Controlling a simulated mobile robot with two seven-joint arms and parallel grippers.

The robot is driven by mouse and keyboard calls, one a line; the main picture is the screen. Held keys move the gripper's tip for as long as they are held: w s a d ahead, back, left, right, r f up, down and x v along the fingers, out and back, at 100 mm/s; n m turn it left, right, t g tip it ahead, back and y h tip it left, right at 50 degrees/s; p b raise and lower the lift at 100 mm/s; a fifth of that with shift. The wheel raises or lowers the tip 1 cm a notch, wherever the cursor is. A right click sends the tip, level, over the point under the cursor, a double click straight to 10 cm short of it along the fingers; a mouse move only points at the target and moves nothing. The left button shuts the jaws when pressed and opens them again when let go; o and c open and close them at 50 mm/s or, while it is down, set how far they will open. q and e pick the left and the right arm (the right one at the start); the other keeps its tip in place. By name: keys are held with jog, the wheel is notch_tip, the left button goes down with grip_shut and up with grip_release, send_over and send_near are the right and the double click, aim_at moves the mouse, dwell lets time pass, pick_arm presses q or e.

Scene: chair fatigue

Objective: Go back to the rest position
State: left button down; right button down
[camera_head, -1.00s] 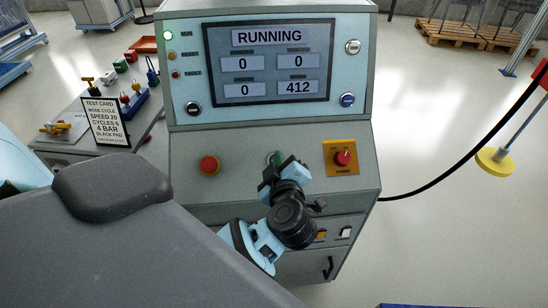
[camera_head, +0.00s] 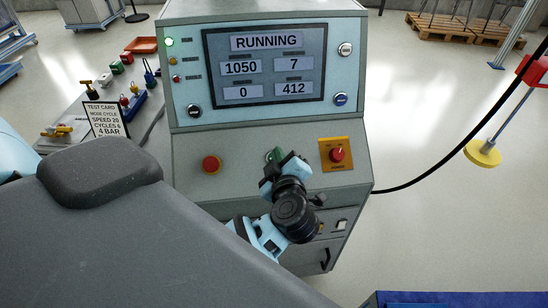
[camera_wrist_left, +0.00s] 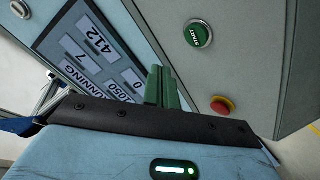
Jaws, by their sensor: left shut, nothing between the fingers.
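My left gripper (camera_head: 274,156) is shut and empty, in front of the sloped panel of the control console (camera_head: 240,150). In the left wrist view its green fingers (camera_wrist_left: 162,88) are together. A green START button (camera_wrist_left: 198,34) and a red mushroom button (camera_wrist_left: 222,105) show beyond them, apart from the fingers. In the head view the gripper hides the START button. The screen (camera_head: 265,66) reads RUNNING, with 1050, 7, 0 and 412. My right gripper is not in view.
A red button (camera_head: 211,164) and a red knob on a yellow plate (camera_head: 337,154) flank the gripper. A test card (camera_head: 105,119) stands on a side table with small parts. A black cable runs right, near a yellow disc (camera_head: 482,153). Floor at right is mostly clear.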

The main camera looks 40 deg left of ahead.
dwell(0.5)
pick_arm(q)
jog(key=s+d+f+m+t+h+p, duration=0.2)
jog(key=s+d+f+m+t+h, duration=0.5)
jog(key=s+d+m+h, duration=0.55)
jog(key=s+a+f+m+g, duration=0.2)
jog(key=s+f+m+g, duration=0.1)
jog(key=s+f, duration=0.5)
jog(key=s+a+f+m+g, duration=0.2)
jog(key=s+f+m+g, duration=0.2)
jog(key=s+f+g, duration=0.2)
notch_tip(320, 180, down, 3)
jog(key=shift+s+a+f+h, duration=0.15)
jog(key=shift+s+a+h, duration=0.2)
jog(key=shift+s, duration=0.6)
jog(key=shift+m, duration=0.25)
